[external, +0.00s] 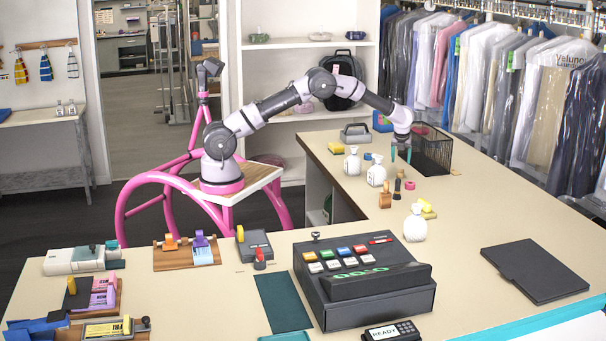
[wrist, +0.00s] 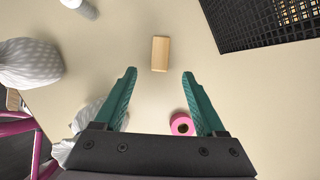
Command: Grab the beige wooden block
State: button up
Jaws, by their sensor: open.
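The beige wooden block (wrist: 160,53) lies on the counter in the wrist view, a short rectangular piece with its long side pointing ahead. It sits beyond the fingertips, in line with the gap between them, and nothing touches it. My gripper (wrist: 158,78) is open, with its two green fingers apart and nothing between them. In the external view my gripper (external: 401,154) points down over the counter beside the black mesh basket. I cannot clearly make out the block in that view.
The black mesh basket (wrist: 266,22) is to the right of the block. A pink roll (wrist: 181,124) is close to the right finger. The counter (wrist: 115,45) around the block is clear.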

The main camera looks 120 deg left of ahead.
aim_at(401, 171)
jog(key=x, duration=0.7)
jog(key=shift+a+f, duration=0.15)
jog(key=shift+a, duration=0.3)
grip_shut()
